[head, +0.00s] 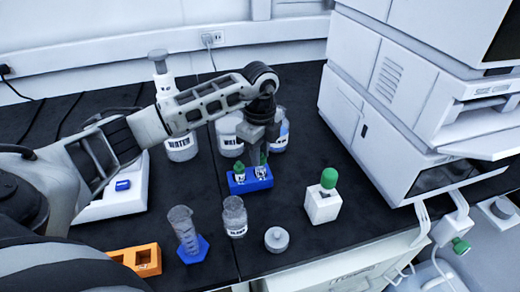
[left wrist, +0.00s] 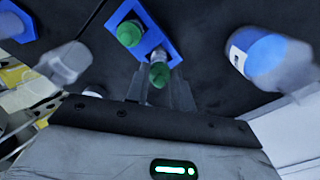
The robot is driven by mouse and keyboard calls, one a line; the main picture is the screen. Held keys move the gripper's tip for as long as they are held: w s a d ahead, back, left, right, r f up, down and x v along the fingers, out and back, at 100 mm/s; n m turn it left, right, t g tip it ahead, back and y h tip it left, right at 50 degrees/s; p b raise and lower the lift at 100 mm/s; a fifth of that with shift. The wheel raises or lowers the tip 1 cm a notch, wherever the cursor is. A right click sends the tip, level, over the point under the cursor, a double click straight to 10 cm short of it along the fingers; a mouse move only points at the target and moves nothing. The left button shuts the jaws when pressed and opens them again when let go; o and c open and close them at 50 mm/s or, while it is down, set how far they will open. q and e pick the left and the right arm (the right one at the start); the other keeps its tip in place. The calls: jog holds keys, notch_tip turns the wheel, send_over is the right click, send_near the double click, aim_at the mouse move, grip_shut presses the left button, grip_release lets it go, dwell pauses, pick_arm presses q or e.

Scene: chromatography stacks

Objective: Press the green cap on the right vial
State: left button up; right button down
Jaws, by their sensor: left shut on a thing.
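A blue rack (head: 262,184) on the black bench holds two small vials. The left vial (head: 240,176) has a green cap, which also shows in the left wrist view (left wrist: 129,34). The right vial (head: 261,172) stands in the rack under my left gripper (head: 259,148). In the left wrist view, a green cap (left wrist: 159,75) lies between the fingertips, at the top of the right vial. My left gripper is shut on this cap, pointing down. The fingers hide part of the cap, and I cannot tell how firmly it sits on the vial. My right gripper is not in view.
A water bottle (head: 182,143) and other bottles stand behind. A small jar (head: 234,217), a graduated cylinder (head: 184,230) and an orange holder (head: 122,257) are in front. A tall instrument stack (head: 385,125) bounds the right.

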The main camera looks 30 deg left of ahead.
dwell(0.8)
pick_arm(q)
jog(key=shift+p, duration=0.35)
jog(key=shift+f, duration=0.2)
dwell(1.5)
jog(key=o, duration=1.5)
